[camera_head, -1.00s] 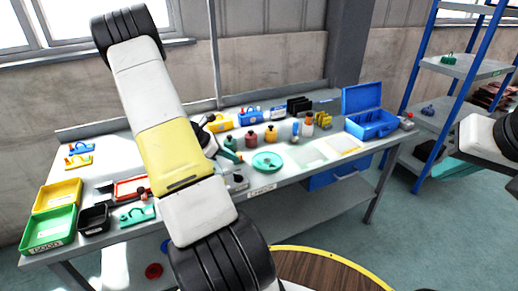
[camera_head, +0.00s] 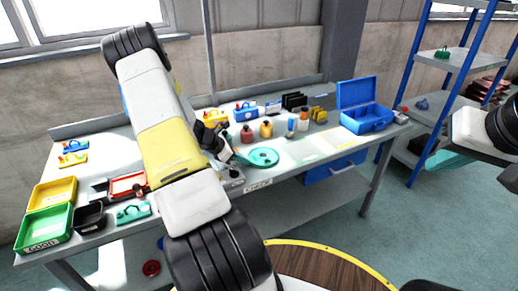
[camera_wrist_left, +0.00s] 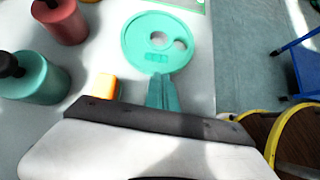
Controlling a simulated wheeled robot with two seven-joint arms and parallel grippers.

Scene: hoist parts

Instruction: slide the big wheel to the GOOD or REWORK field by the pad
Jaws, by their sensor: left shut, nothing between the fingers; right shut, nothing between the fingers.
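The big wheel (camera_head: 263,157) is a flat teal disc lying on the bench near its front edge. My left gripper (camera_head: 241,157) has teal fingers, shut and empty. In the left wrist view the left fingertips (camera_wrist_left: 163,78) are at the wheel's near rim; I cannot tell whether they touch it. A pale green-edged field (camera_head: 307,159) and a yellow-edged field (camera_head: 338,142) lie to the wheel's right; their lettering is unreadable. My right gripper (camera_head: 449,164) is shut and empty, away from the bench.
Red (camera_head: 246,134) and yellow (camera_head: 266,129) bottles stand behind the wheel. An open blue case (camera_head: 367,122) is at the right end. A green GOOD tray (camera_head: 44,228) is at the left. The bench between wheel and fields looks clear.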

